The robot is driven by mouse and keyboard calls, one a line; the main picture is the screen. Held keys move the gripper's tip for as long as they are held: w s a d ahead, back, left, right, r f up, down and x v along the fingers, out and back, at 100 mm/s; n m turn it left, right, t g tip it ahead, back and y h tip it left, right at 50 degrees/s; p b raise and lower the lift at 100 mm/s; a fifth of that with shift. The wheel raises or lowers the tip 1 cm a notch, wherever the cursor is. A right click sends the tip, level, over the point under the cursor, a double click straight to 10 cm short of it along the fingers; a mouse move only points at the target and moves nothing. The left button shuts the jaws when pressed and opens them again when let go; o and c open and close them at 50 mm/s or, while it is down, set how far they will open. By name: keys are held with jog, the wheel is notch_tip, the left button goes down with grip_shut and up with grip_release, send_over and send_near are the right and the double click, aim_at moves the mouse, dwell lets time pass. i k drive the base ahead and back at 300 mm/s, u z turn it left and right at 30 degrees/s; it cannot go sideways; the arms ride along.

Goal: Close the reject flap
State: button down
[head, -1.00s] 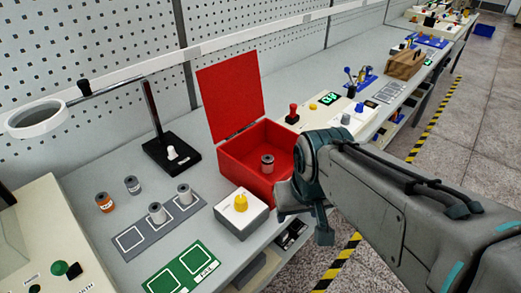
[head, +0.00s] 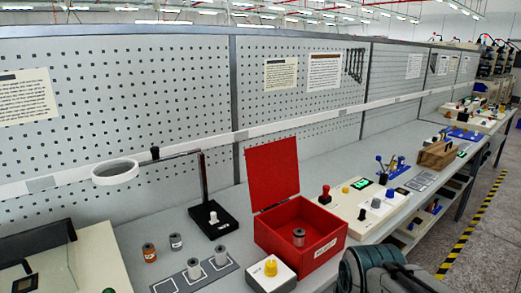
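The red reject box (head: 325,254) stands on the bench with its red flap (head: 272,172) open, raised upright at the back edge. A grey spindle (head: 299,237) stands inside the box. The box front carries a white label. Part of my arm shows at the bottom right, in front of the box's right side. My gripper is outside the view, so its fingers cannot be seen.
A white box with a yellow knob (head: 271,268) stands close in front of the red box. A lamp with a ring head (head: 115,172) stands behind. A control panel (head: 368,203) lies to the right.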

aim_at(272, 168)
jog(key=k, duration=0.1)
jog(key=z, duration=1.45)
jog(key=i, duration=0.95)
jog(key=u, duration=2.15)
